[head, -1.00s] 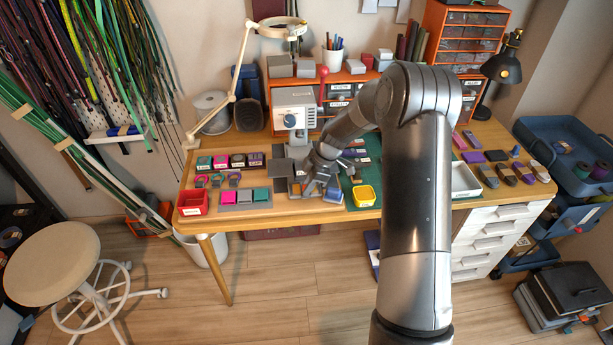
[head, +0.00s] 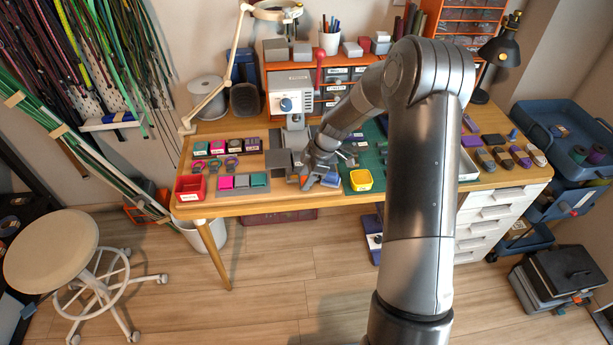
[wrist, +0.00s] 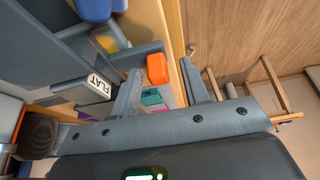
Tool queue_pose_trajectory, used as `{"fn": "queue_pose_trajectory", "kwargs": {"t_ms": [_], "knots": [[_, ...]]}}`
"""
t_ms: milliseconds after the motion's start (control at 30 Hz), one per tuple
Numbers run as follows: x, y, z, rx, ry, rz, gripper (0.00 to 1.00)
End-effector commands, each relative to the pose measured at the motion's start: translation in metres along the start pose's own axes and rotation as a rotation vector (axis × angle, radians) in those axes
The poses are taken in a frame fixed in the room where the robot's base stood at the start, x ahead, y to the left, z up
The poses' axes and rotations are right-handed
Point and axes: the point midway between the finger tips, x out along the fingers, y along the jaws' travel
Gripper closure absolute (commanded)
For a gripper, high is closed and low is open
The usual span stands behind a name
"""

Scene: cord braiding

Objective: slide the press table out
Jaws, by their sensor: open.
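My gripper (head: 308,180) is low over the desk's front edge, in front of the press. In the wrist view my gripper (wrist: 163,72) is open, with a small orange block (wrist: 157,68) showing between its fingertips. I cannot tell whether they touch it. A grey part with a "FLAT" label (wrist: 99,85) is left of the fingers.
A yellow tray (head: 361,180) stands close to the right of my gripper. A red box (head: 190,188) and a tray with coloured pieces (head: 243,190) lie to the left. The floor (head: 290,270) before the desk is clear; a stool (head: 52,245) stands at left.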

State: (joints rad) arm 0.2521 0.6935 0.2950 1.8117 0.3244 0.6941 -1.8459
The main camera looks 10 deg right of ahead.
Motion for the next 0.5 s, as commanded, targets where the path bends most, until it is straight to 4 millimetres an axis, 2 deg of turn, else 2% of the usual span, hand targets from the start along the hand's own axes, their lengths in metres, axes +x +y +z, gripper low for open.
{"fn": "queue_pose_trajectory", "kwargs": {"t_ms": [267, 500], "knots": [[-0.007, 0.001, 0.0, -0.001, 0.0, 0.002, 0.58], [-0.046, 0.002, 0.0, 0.0, 0.0, 0.006, 0.58]]}}
